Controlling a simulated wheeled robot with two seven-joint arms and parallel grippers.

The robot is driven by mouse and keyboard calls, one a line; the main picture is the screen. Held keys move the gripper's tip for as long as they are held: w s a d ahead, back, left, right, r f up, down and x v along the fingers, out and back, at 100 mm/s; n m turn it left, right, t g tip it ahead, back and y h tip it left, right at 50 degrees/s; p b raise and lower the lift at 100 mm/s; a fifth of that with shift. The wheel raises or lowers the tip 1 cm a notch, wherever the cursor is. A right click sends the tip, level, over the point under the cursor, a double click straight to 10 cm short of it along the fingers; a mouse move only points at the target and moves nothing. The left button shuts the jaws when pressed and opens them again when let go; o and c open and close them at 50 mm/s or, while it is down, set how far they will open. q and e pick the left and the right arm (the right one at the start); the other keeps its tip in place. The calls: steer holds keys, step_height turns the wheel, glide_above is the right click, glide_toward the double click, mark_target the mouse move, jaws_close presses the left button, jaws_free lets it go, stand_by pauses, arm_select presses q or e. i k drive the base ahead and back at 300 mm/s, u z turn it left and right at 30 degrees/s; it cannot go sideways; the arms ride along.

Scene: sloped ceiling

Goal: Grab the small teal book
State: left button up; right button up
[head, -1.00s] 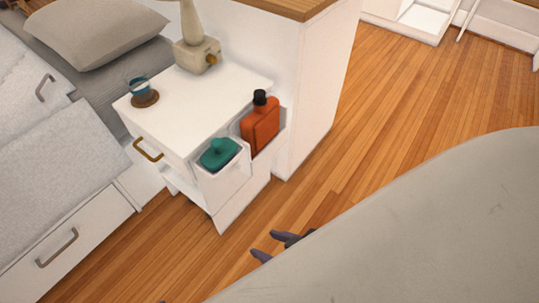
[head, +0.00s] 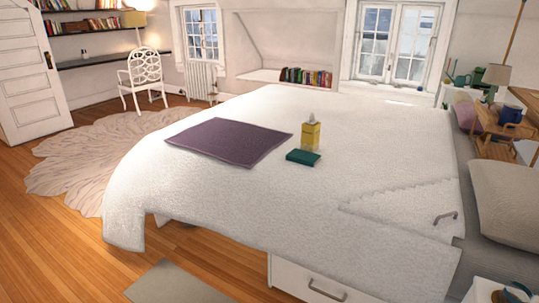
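The small teal book (head: 303,157) lies flat on the white bedspread of the bed (head: 240,205), near the middle of the head view. It sits just in front of a yellow bottle or box (head: 311,134) with a pale top. A purple folded cloth or mat (head: 229,141) lies to its left. Neither of my grippers shows in the head view now, so their state cannot be seen.
A bed drawer (head: 318,287) with a metal handle is at the bottom. A grey pillow (head: 505,203) lies at the right. Wooden floor (head: 55,235) is open at the left, with a pale round rug (head: 85,165) beyond. A white chair (head: 146,75) stands farther back.

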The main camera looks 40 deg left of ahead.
mark_target(298, 156)
steer(key=u, duration=1.4)
steer(key=i, duration=2.05)
steer(key=z, duration=0.4)
